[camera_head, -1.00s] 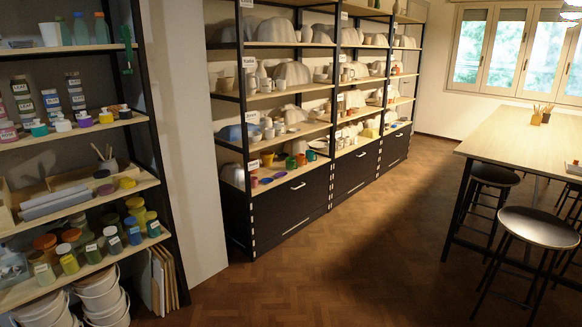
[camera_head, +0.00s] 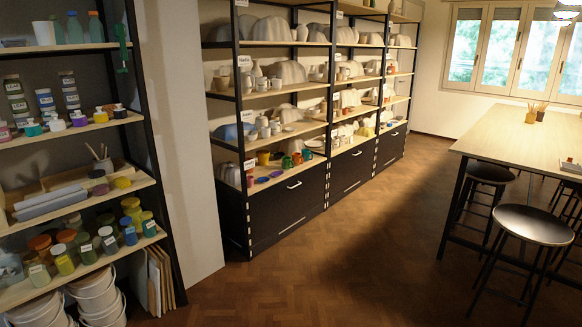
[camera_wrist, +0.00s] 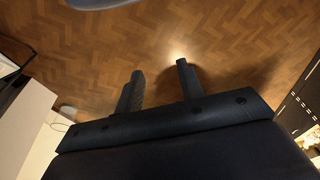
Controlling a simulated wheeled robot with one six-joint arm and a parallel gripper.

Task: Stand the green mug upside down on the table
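A green mug (camera_head: 287,162) stands among small coloured cups on the lowest open shelf of the middle rack, in the head view. A second, teal-green cup (camera_head: 307,155) is just to its right, so which is the task's green mug is hard to tell at this size. The wooden table (camera_head: 520,128) stands at the right, far from the rack. My gripper (camera_wrist: 159,70) shows in the wrist view with its two fingers apart and nothing between them, above bare floor. It is not visible in the head view.
A red cup (camera_head: 297,158) and a yellow cup (camera_head: 263,157) are close to the green mug. Black stools (camera_head: 533,226) stand by the table. A shelf of glaze jars (camera_head: 100,117) is at the near left, with white buckets (camera_head: 97,292) below. The middle floor (camera_head: 300,275) is clear.

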